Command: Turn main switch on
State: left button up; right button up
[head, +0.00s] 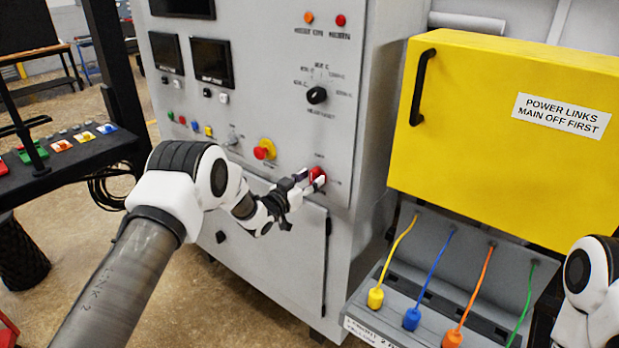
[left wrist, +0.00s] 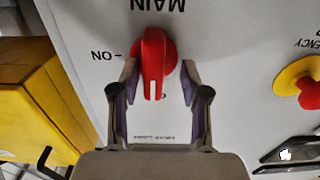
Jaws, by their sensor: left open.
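The main switch (head: 318,174) is a red rotary knob low on the right of the grey cabinet front. In the left wrist view the red knob (left wrist: 153,55) has a white mark pointing to the bottom of the picture, not at the ON label (left wrist: 103,56) on the left. The MAIN label (left wrist: 158,5) appears upside down. My left gripper (head: 303,185) is at the switch; in the left wrist view its open fingers (left wrist: 158,78) straddle the knob, with small gaps visible on either side. Lettering below the knob is partly hidden. My right gripper is out of view.
A red-and-yellow emergency button (head: 264,149) sits left of the switch, also seen in the left wrist view (left wrist: 300,82). A black selector (head: 317,95) is above. A yellow power-links box (head: 480,110) stands right, above coloured cables on a grey tray.

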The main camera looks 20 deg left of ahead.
pick_arm(q)
jog(key=shift+s+d+r, duration=0.1)
jog(key=shift+d, duration=0.05)
jog(key=shift+c, duration=0.4)
jog(key=shift+d, duration=0.25)
grip_shut()
jog(key=shift+a, duration=0.1)
